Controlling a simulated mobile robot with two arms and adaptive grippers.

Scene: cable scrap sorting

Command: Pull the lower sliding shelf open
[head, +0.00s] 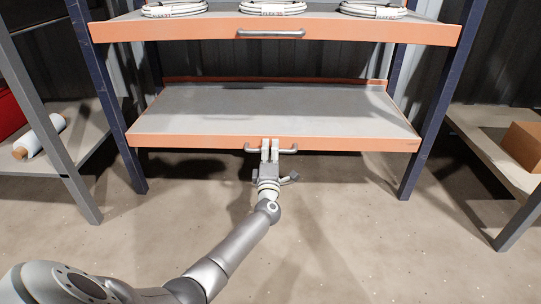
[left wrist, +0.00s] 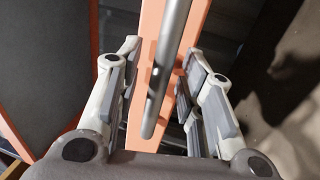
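The lower sliding shelf (head: 230,108) is an empty grey board with an orange front edge that spans between the blue front posts. A grey bar handle (head: 288,150) is fixed at the middle of that front edge. My left gripper (head: 270,150) is at the handle, its fingers pointing at the shelf front. In the left wrist view the handle (left wrist: 168,70) runs between the two spread fingers of my left gripper (left wrist: 163,85). Gaps show on both sides of the bar, so the gripper is open around it. My right gripper is not in view.
An upper shelf (head: 190,29) with its own handle (head: 271,33) holds white cable coils (head: 272,8). Side racks stand left and right, with a white roll (head: 40,137) and a cardboard box (head: 524,146). The concrete floor (head: 350,230) in front is clear.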

